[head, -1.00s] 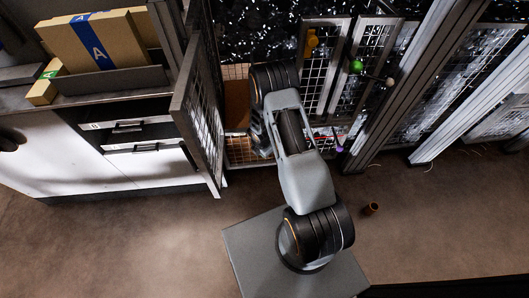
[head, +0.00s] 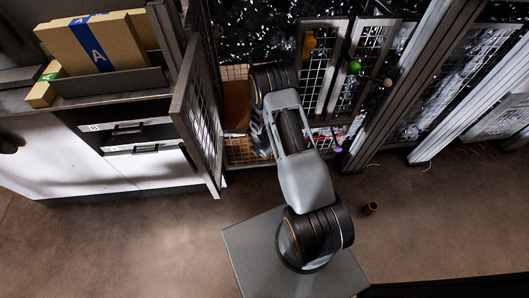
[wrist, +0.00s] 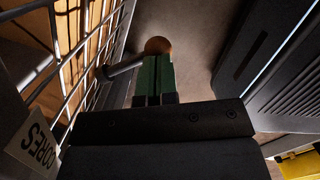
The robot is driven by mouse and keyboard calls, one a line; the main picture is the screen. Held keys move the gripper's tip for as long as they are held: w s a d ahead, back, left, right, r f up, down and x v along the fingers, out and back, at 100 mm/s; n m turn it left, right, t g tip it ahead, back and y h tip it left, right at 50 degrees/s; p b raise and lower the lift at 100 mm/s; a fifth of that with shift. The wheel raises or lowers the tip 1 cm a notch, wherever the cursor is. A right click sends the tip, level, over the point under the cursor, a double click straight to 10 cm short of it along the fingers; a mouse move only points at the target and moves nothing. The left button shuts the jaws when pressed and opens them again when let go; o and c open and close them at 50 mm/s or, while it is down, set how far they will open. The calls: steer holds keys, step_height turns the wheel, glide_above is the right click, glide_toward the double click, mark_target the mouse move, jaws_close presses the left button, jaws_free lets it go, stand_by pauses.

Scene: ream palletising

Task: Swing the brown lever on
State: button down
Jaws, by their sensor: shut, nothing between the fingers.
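The brown ball knob (wrist: 157,46) of a lever shows in the wrist view, just beyond my fingertips. Its grey rod (wrist: 122,68) runs left toward a wire-mesh panel. My gripper (wrist: 153,72) has green fingers pressed together, with nothing between them. The fingertips overlap the lower edge of the knob in the picture; I cannot tell whether they touch it. In the head view my own arm hides the gripper and the brown lever.
A mesh panel (wrist: 70,45) stands close on the left in the wrist view, with a "CORES" label (wrist: 35,142). A dark slotted body (wrist: 275,65) is close on the right. The head view shows orange (head: 310,42), green (head: 354,67) and purple (head: 338,149) knobs, and an open mesh door (head: 200,125).

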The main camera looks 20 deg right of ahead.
steer(key=shift+a, duration=0.15)
steer(key=shift+w+a, duration=0.45)
steer(key=shift+a, duration=0.1)
steer(key=shift+r+p, duration=0.1)
steer(key=shift+p, duration=0.25)
step_height(320, 180, up, 10)
steer(key=a+p, duration=0.1)
steer(key=p, duration=0.7)
steer(key=shift+s+a, duration=0.15)
steer(key=shift+s, duration=0.15)
steer(key=shift+f, duration=0.2)
